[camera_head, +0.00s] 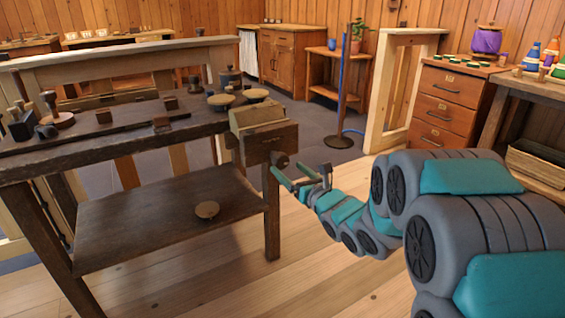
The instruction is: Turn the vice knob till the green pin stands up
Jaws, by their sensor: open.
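The wooden vice (262,142) is on the right end of the dark workbench, with a pale block on top. A small brown knob (280,159) shows at its lower front. My gripper (287,169) comes in from the right, open, with its fingertips close to the knob. I cannot tell whether they touch it. A narrow greenish bar (283,179) slants down to the right there. I cannot tell whether it is the green pin or one of my fingers. No upright green pin shows clearly.
The workbench (95,155) carries stamps, small blocks and round turned pieces. A brown disc (207,209) lies on its lower shelf (150,235). A blue-and-brown post (343,95) and a pale wooden frame (400,90) stand behind. The floor before the bench is clear.

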